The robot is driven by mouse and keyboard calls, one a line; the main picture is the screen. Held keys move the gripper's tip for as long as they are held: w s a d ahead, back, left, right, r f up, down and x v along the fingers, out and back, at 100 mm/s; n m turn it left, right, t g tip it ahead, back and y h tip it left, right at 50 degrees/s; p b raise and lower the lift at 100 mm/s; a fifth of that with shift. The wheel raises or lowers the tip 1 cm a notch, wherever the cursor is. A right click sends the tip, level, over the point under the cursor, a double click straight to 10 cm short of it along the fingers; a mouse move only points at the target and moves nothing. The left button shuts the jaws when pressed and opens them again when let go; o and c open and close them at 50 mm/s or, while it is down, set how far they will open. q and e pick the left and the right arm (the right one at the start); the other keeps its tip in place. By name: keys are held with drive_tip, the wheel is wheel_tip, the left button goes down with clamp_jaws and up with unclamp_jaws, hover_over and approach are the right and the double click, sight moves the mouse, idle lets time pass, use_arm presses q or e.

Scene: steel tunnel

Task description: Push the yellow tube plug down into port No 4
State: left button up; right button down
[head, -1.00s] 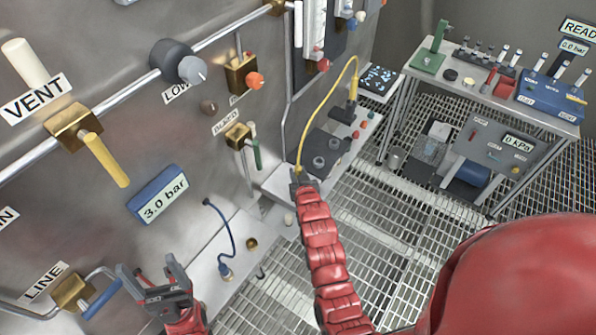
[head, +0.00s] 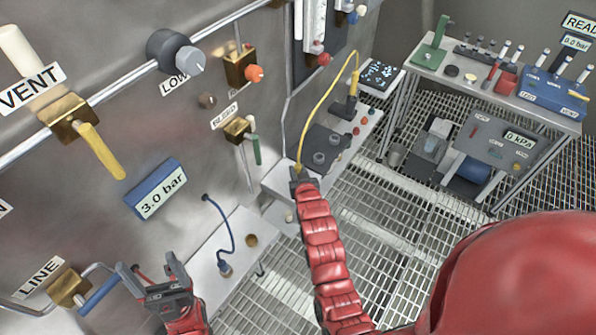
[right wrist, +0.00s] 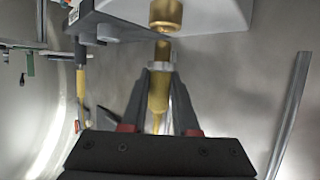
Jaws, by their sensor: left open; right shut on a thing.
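The yellow tube (head: 323,103) arches from a dark fitting on the bench down to my right gripper (head: 299,177). In the right wrist view, my right gripper (right wrist: 159,78) is shut on the yellow tube plug (right wrist: 158,97). The plug lines up with a brass fitting (right wrist: 165,14) on a pale block. A narrower brass part shows between them; I cannot tell how deep the plug sits. No port number is readable, so I cannot confirm port No 4. My left gripper (head: 146,266) is open and empty, near the blue-handled LINE valve (head: 70,287).
The steel wall at left carries a gauge box (head: 156,190) reading 3.0 bar, and several valves. A blue hose (head: 231,234) hangs to a low shelf. A bench (head: 490,85) with instruments stands at the back right. Grating floor (head: 375,225) lies open between.

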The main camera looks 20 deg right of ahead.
drive_tip(key=shift+b, duration=0.5)
idle(1.2)
drive_tip(key=shift+f+b, duration=1.35)
drive_tip(key=shift+f, duration=0.3)
drive_tip(key=c, duration=0.6)
unclamp_jaws()
drive_tip(key=shift+s, duration=0.1)
drive_tip(key=p+v, duration=0.6)
drive_tip(key=v, duration=1.1)
drive_tip(key=shift+s, duration=0.1)
